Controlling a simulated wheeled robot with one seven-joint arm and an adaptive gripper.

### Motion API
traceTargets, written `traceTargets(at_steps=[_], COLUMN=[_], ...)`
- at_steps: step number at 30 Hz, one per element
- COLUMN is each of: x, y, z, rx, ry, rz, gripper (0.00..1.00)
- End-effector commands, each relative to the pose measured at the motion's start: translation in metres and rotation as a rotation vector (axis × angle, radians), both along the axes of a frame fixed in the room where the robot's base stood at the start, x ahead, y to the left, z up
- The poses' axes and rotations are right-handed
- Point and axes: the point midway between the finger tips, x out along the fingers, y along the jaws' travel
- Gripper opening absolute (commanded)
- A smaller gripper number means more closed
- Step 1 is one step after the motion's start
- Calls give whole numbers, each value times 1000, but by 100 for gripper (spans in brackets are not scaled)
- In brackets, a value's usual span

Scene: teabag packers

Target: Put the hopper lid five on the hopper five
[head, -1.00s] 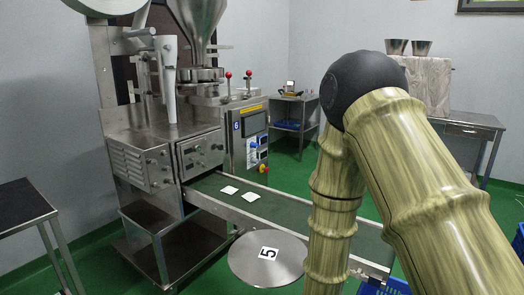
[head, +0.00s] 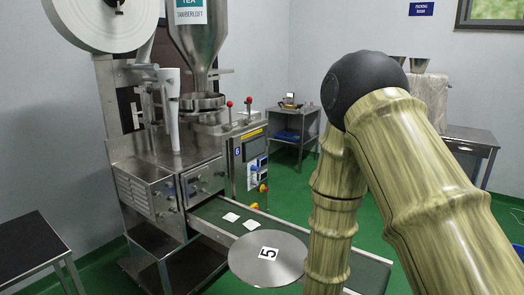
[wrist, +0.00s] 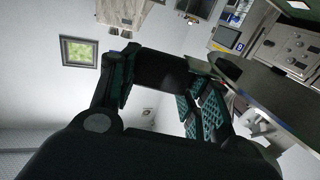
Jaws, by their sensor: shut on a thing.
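The hopper lid five (head: 248,270) is a flat, round grey metal disc with a white label reading 5. In the head view it is at the lower middle, in front of the conveyor. My gripper (wrist: 168,85) shows in the wrist view with its fingers around a dark block, shut on the lid. In the head view the gripper is hidden behind my arm. A steel funnel hopper (head: 197,42) stands on top of the packing machine, up and left of the lid, apart from it. Its upper rim is cut off by the frame, and I cannot read a number on it.
The packing machine (head: 150,185) has a white film roll (head: 100,18) beside the hopper. Its green conveyor (head: 215,212) carries white teabags. A dark-topped table (head: 30,240) stands at left. A small metal table (head: 290,112) and a grey bench (head: 470,135) are behind. Green floor is open between them.

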Motion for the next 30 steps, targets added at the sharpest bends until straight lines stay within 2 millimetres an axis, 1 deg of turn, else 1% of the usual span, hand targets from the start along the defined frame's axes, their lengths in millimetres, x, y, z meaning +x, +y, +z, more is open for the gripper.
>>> traceTargets(at_steps=[1,5,8,11,14,20,24,27,30], x=[0,0,0,0,-1,-7,-15,-21,-26], y=[0,0,0,-1,-1,-1,-1,-1,-1], z=[10,16,16,10,-4,-43,-70,-85,-97], rx=[1,1,0,-3,-8,-17,-14,-10,-6], ry=[-1,-1,-1,0,0,-1,-1,0,1], rz=[0,0,2,15,43,133,199,238,269], gripper=[8,8,8,8,8,8,8,8,8])
